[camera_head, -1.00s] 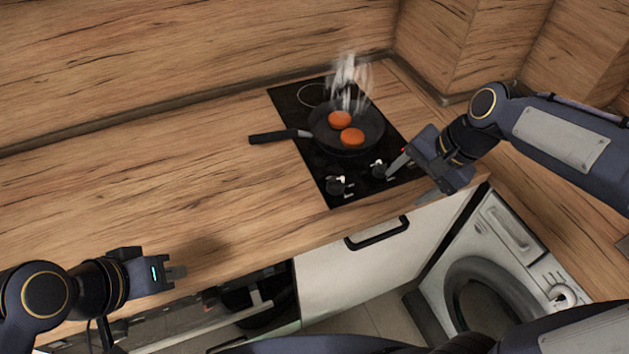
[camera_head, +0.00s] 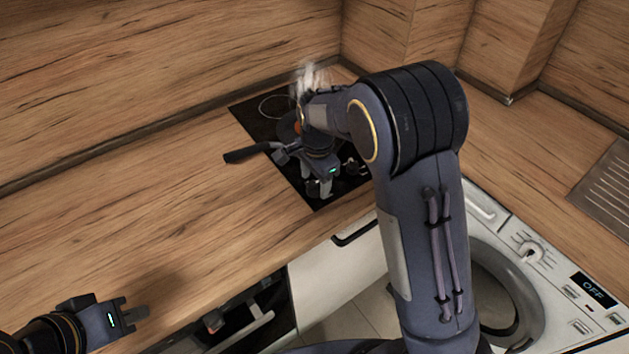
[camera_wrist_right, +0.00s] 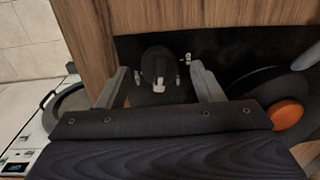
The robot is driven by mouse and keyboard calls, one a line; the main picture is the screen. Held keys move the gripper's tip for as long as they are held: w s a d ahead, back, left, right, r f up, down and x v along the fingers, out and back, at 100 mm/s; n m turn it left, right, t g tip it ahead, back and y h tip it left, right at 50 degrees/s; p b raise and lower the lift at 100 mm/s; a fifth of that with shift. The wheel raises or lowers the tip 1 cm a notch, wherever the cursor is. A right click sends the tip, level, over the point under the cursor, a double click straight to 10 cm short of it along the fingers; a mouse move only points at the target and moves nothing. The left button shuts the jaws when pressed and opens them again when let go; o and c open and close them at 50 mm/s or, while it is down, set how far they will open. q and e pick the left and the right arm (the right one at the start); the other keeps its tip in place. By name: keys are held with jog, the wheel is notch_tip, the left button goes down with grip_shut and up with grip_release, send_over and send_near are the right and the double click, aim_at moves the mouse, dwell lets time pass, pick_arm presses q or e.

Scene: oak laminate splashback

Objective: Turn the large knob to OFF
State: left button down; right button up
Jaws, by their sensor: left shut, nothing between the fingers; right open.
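The black hob (camera_head: 245,112) is set in the wooden worktop, with dark knobs at its front edge. One large round knob (camera_wrist_right: 158,64) with a pale marker lies between my right gripper's fingers in the right wrist view. My right gripper (camera_head: 321,188) is open and points down over the hob's front left; its fingers (camera_wrist_right: 159,72) stand either side of that knob, and I cannot tell whether they touch it. Another hob knob (camera_head: 352,167) is to the right. My left gripper (camera_head: 137,314) is shut and empty, low at the left.
A frying pan (camera_wrist_right: 250,85) holding an orange patty (camera_wrist_right: 286,113) sits on the hob, steaming; its handle (camera_head: 252,152) points left. My right arm hides much of it in the head view. A washing machine (camera_head: 555,275) displays OFF. The left worktop is clear.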

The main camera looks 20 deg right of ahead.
jog(key=shift+f, duration=0.7)
jog(key=c, duration=1)
jog(key=shift+o, duration=0.2)
